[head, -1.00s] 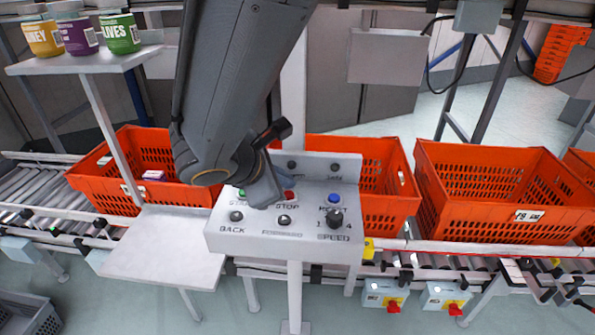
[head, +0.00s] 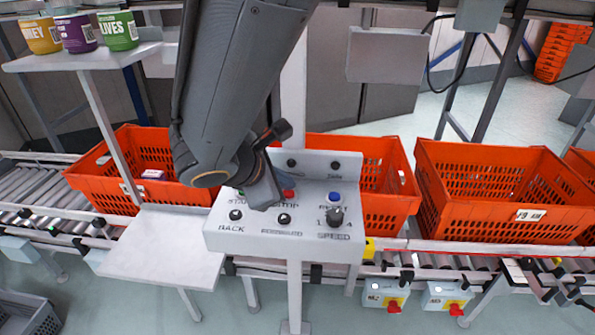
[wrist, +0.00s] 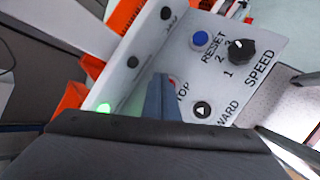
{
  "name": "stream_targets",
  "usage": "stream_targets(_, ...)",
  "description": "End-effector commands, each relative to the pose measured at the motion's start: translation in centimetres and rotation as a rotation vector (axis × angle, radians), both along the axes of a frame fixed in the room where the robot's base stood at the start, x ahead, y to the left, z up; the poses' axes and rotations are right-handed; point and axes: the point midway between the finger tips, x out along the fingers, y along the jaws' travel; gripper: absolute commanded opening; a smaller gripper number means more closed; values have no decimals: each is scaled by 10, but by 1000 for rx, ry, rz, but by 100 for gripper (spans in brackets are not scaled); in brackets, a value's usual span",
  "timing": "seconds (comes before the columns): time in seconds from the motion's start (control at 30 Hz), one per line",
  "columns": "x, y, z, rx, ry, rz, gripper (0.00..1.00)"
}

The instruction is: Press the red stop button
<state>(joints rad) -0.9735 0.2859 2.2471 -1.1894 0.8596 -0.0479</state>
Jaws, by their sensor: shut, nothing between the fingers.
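The red stop button (head: 289,194) sits on the light grey control panel (head: 230,243), partly hidden behind my gripper. My gripper (head: 262,204) is shut and empty. It points down over the panel, just left of the red button in the head view, and it shows in the wrist view (wrist: 162,82). I cannot tell whether the fingertips touch the button.
A lit green button (wrist: 103,108) lies on one side of the red one. A blue reset button (head: 333,196), a black speed knob (head: 335,215) and a forward button (head: 284,218) are close by. Orange totes (head: 490,208) stand on the conveyor behind. Jars (head: 78,33) stand on a shelf.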

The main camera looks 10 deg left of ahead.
Motion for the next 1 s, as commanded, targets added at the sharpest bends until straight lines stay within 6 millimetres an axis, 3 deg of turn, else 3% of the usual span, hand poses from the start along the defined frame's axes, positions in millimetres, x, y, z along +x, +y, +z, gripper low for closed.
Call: stream_targets(1.0,0,0,-7,0,0,0,0)
